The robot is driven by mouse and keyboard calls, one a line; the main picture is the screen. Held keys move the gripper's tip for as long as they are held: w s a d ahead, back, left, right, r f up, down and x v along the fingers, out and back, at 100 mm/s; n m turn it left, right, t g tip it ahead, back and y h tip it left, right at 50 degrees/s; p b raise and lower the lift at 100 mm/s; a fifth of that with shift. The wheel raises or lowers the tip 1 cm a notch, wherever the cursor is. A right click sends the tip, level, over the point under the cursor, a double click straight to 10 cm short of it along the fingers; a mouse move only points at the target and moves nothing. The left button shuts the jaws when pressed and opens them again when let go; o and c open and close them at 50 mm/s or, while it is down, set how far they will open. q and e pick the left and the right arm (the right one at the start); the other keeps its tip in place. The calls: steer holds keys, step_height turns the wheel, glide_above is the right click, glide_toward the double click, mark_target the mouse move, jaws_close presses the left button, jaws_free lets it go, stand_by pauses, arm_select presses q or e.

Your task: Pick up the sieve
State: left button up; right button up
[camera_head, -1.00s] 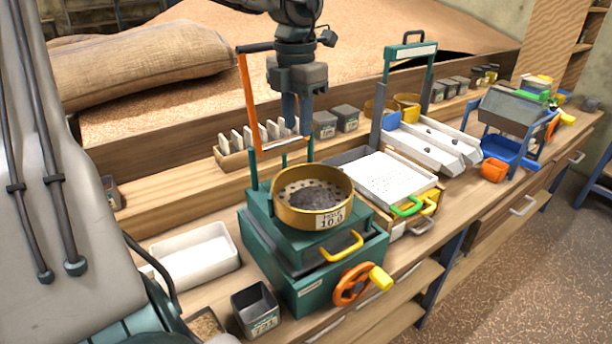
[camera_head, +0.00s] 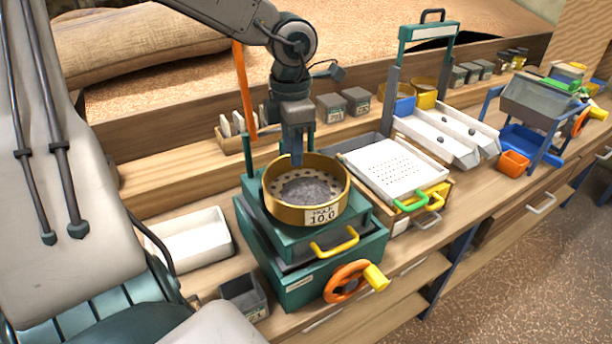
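The sieve (camera_head: 283,212) is a round brass-yellow pan with a label reading "HOLE 10.0". It sits level on top of a green box-shaped machine (camera_head: 300,285) and holds a patch of dark grey grains (camera_head: 308,189) on its perforated floor. My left gripper (camera_head: 297,160) points straight down at the sieve's far rim, with a blue finger reaching down at the rim. Its other finger is not clearly visible, so I cannot tell how wide it is open or whether it grips the rim. My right gripper is not in view.
A raised orange bar (camera_head: 243,90) stands behind the sieve, close to my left gripper. A yellow handle (camera_head: 335,243) and an orange crank wheel (camera_head: 347,281) are on the machine's front. A white tray (camera_head: 190,238) is left; a perforated white tray (camera_head: 395,168) is right.

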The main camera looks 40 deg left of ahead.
arm_select(q)
steer(key=shift+w+a+f, duration=0.1)
steer(key=shift+f, duration=1.3)
steer(key=shift+r, duration=0.1)
jaws_close()
steer(key=shift+r, duration=0.1)
